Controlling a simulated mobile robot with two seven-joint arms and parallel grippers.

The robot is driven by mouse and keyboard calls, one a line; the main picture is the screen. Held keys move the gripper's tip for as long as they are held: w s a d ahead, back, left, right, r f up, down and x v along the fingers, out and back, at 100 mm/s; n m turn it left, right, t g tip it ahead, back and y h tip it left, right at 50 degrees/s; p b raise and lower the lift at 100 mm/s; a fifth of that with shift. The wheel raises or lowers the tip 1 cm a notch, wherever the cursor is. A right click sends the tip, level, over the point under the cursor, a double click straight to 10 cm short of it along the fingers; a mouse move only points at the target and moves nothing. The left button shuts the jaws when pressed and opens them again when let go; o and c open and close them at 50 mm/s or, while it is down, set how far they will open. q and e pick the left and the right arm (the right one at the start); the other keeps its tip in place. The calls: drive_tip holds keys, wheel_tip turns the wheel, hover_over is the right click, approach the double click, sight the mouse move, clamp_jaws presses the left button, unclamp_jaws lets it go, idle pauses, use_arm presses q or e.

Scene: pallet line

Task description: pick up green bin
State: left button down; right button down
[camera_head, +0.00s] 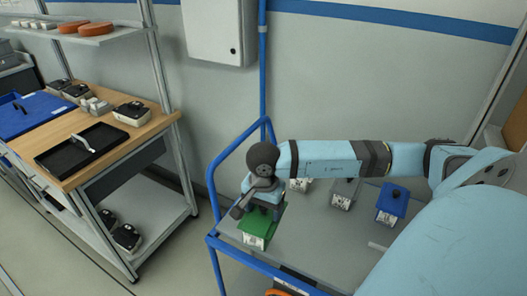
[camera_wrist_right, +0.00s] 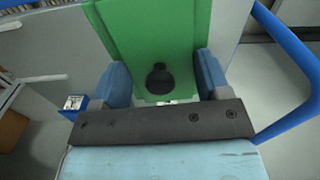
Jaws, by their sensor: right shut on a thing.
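The green bin (camera_head: 258,230) is on the grey cart top, near the cart's left end, under my right gripper (camera_head: 263,207). In the right wrist view the green bin (camera_wrist_right: 135,40) lies beyond the fingers, and a dark round knob on it (camera_wrist_right: 161,80) sits between them. My right gripper (camera_wrist_right: 161,82) is shut on the green bin, by its knob as far as I can see. Whether the bin touches the cart top is hard to tell. My left gripper is not in view.
A blue bin (camera_head: 391,204) and pale grey bins (camera_head: 344,193) stand on the cart (camera_head: 315,246) to the right. The cart's blue rail (camera_head: 213,190) rises at its left end. A wooden workbench (camera_head: 150,128) with trays is at left.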

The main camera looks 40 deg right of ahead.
wheel_tip(320, 180, up, 12)
drive_tip(key=shift+r+b, duration=0.15)
drive_tip(key=shift+b, duration=0.3)
drive_tip(key=w+a+f+n+p, duration=0.1)
drive_tip(key=w+a+n+p, duration=0.1)
drive_tip(key=a+n+p, duration=0.2)
drive_tip(key=w+a+f+n+p, duration=0.1)
drive_tip(key=w+a+n+p, duration=0.2)
drive_tip(key=a+n, duration=0.5)
drive_tip(key=shift+a+f+n+p, duration=0.15)
drive_tip(key=shift+a+n+p, duration=0.25)
drive_tip(key=shift+n, duration=0.5)
drive_tip(key=s+d+r+m+b, duration=0.1)
drive_tip(key=s+d+m+b, duration=0.1)
drive_tip(key=d+m+b, duration=0.2)
drive_tip(key=s+d+r+m+b, duration=0.1)
drive_tip(key=s+d+m+b, duration=0.2)
drive_tip(key=d+m, duration=0.5)
drive_tip(key=shift+d+r+m+b, duration=0.15)
drive_tip(key=shift+d+m+b, duration=0.25)
drive_tip(key=shift+m, duration=0.5)
